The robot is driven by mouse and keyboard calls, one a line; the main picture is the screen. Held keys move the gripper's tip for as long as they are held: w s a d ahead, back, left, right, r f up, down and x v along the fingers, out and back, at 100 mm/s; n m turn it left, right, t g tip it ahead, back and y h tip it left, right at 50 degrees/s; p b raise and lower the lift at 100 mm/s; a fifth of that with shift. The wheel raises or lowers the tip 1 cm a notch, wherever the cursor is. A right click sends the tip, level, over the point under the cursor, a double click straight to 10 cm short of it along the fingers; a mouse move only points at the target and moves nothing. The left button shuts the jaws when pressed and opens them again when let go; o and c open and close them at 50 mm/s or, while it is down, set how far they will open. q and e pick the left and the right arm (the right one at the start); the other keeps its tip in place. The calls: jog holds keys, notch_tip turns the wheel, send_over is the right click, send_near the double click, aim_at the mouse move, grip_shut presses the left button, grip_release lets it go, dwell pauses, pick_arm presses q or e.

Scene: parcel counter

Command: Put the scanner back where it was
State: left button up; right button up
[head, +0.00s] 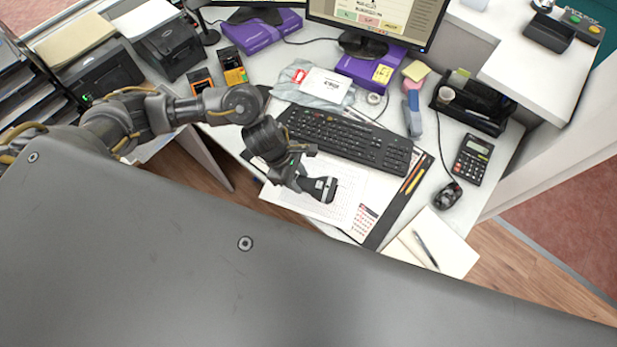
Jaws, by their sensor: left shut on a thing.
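My left arm comes in from the left over the desk. My left gripper (318,188) is shut above the white paper sheets in front of the keyboard. It holds a small dark thing with a light grey face, which seems to be the scanner (327,189); the gripper hides much of it. A thin black stand (208,34) with a round base is at the back left, beside the printer; nothing clearly sits on it. My right gripper is not in view.
A keyboard (345,137) lies just behind the gripper. A mouse (447,195), calculator (472,160) and open notebook (432,243) are at the right. A black printer (168,46), two orange-black devices (233,68) and purple boxes (262,30) crowd the back left.

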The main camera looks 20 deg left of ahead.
pick_arm(q)
jog(key=w+f, duration=0.1)
jog(key=w+d+f, duration=0.1)
jog(key=f, duration=0.1)
jog(key=w+f, duration=0.1)
jog(key=f, duration=0.1)
jog(key=shift+w+d+f+p, duration=0.1)
jog(key=shift+w+d+p, duration=0.15)
jog(key=shift+w+p, duration=0.1)
jog(key=shift+f, duration=1.55)
jog(key=shift+f, duration=0.1)
jog(key=o, duration=1.1)
